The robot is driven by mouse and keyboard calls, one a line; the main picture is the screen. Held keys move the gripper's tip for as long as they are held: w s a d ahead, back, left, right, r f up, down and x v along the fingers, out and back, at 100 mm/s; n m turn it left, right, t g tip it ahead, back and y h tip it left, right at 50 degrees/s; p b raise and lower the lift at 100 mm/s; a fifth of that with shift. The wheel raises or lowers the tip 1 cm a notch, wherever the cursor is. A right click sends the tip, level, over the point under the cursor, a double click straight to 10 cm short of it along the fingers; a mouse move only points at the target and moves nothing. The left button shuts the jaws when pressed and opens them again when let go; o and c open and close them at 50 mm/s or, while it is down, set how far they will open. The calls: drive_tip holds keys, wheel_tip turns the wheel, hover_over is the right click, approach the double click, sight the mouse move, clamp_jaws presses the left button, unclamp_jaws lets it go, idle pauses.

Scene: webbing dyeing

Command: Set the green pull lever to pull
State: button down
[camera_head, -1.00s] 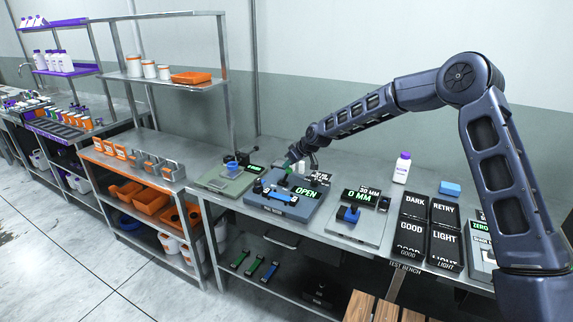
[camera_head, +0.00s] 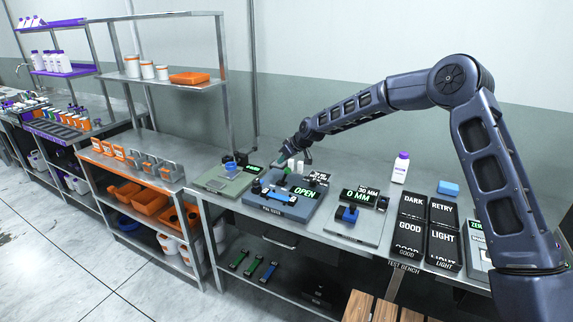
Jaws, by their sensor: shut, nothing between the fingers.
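The blue-grey pull tester (camera_head: 283,207) stands on the metal bench and its display (camera_head: 304,192) reads OPEN. A blue piece (camera_head: 276,196) lies across its front. The green pull lever (camera_head: 284,157) shows as a small green part at the back of the tester, upright or slightly tilted. My gripper (camera_head: 297,167) is shut and empty, just right of the lever at the back of the tester. The picture is too small to tell whether they touch.
A green-grey device (camera_head: 224,182) stands left of the tester. A gauge reading 0 MM (camera_head: 354,214) stands to its right, then black bins (camera_head: 428,228) marked DARK, RETRY, GOOD and LIGHT. A white bottle (camera_head: 400,168) and a blue block (camera_head: 448,188) stand behind.

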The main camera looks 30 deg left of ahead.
drive_tip(key=d+v, duration=0.1)
drive_tip(key=v, duration=0.8)
drive_tip(key=shift+d, duration=0.2)
idle(0.4)
